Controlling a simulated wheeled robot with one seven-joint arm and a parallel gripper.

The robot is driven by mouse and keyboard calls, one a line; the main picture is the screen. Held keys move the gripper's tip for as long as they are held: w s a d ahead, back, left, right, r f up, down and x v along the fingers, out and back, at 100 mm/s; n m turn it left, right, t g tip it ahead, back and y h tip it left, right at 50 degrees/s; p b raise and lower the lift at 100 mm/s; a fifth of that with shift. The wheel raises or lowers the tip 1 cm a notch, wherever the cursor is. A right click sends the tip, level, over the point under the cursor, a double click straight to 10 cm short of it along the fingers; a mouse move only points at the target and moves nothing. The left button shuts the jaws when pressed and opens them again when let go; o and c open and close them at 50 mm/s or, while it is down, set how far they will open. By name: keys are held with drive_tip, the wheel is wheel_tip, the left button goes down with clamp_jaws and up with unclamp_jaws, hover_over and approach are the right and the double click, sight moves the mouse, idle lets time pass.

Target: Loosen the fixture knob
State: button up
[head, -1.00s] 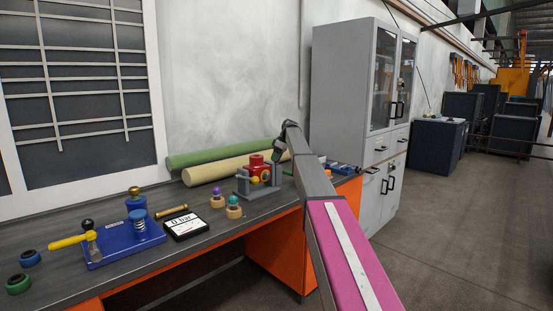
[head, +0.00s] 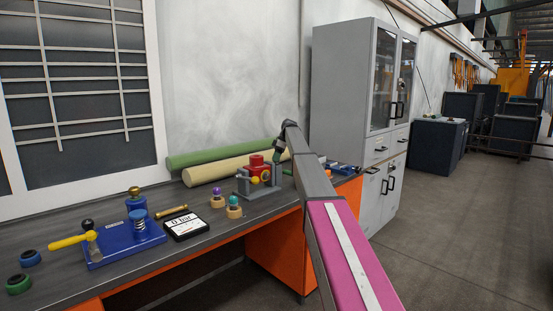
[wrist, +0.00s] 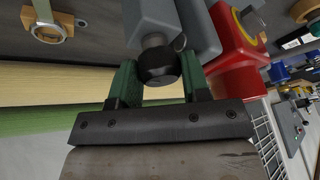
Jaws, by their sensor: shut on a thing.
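The fixture (head: 242,186) stands on the bench, a grey frame holding a red body (head: 257,163). In the wrist view its grey block (wrist: 150,18) carries a short metal shaft with a round black knob (wrist: 157,66) on the end. My gripper (wrist: 156,82) has green fingers on either side of this knob and is shut on it. In the head view my gripper (head: 279,152) is at the right side of the fixture, and the knob is hidden there. The red body (wrist: 233,48) shows to the right of the knob in the wrist view.
Green and cream rolls (head: 210,172) lie along the wall behind the fixture. Two knobbed pieces (head: 234,208) and a gauge (head: 185,226) reading "0 bar" stand left of it. A blue clamp fixture (head: 125,243) is further left. A grey cabinet (head: 340,75) stands right of the bench.

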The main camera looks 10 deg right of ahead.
drive_tip(key=o, duration=0.7)
drive_tip(key=shift+f, duration=0.1)
drive_tip(key=shift+c, duration=0.2)
drive_tip(key=v, duration=1.1)
drive_tip(key=shift+s+f, duration=0.1)
drive_tip(key=shift+s, duration=0.05)
